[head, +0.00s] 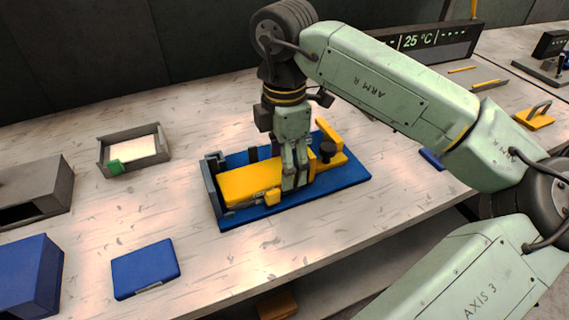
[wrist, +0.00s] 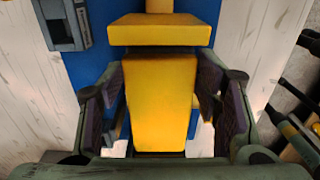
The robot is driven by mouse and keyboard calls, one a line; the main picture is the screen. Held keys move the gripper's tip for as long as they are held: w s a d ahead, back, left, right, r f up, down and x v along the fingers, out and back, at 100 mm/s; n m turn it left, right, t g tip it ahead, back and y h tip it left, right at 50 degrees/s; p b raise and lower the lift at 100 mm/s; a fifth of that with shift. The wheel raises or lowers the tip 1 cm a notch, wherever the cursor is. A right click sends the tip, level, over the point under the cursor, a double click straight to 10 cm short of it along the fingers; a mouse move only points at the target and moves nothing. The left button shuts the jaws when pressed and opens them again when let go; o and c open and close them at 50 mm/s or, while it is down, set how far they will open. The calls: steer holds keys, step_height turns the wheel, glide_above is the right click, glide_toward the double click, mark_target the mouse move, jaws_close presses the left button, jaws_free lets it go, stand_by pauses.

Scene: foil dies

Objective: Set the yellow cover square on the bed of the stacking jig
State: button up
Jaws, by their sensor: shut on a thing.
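The stacking jig has a blue base (head: 350,178) with a grey wall (head: 211,190) along its left end. The yellow cover (head: 247,184) is a slab over the bed, left of and under my gripper (head: 293,183). My gripper points down and is shut on the yellow cover. In the wrist view a long yellow block (wrist: 162,105) fills the space between my fingers, with a wider yellow bar (wrist: 158,31) above it. More yellow parts and a dark knob (head: 327,148) are right of my gripper. The cover's underside is hidden, so I cannot tell whether it rests flat.
A grey tray (head: 103,155) with a green piece stands at the left. A blue slab (head: 145,265) and a blue box (head: 30,275) are front left, near a grey box (head: 45,190). A yellow piece with a handle (head: 535,117) lies far right. The table is clear before the jig.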

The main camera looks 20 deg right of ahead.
steer(key=shift+r, duration=0.1)
steer(key=o, duration=1.3)
step_height(320, 180, up, 12)
steer(key=p, duration=0.4)
